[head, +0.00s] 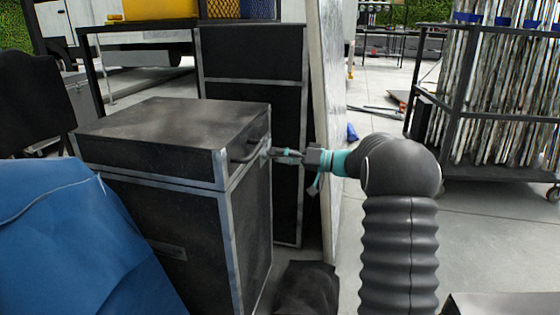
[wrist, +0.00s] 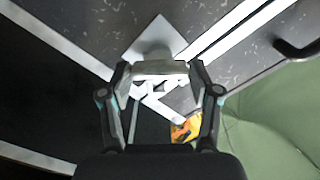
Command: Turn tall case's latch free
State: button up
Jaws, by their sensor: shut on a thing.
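The tall case (head: 165,225) is black with grey metal edging and a lid seam. It stands upright at left centre in the head view. My gripper (head: 272,152) reaches in from the right to its right-hand side, just below the lid level. In the wrist view my gripper (wrist: 161,78) is shut on the latch (wrist: 155,47), a pale metal piece with a diamond-shaped plate beside the case's metal edge strips. The fingers hide part of the latch. In the head view the latch is too small to make out.
A dark handle (head: 246,150) sits on the case close to my gripper. Another black case (head: 252,60) stands behind. A pale upright panel (head: 328,100) is close beside my arm. Blue cloth (head: 75,245) lies at left, a dark bag (head: 306,290) below.

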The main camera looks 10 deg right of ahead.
jog(key=m+p, duration=0.2)
jog(key=m, duration=0.7)
jog(key=shift+m, duration=0.3)
dwell(0.4)
jog(key=o, duration=1.1)
jog(key=shift+o, duration=0.2)
jog(key=v, duration=1.2)
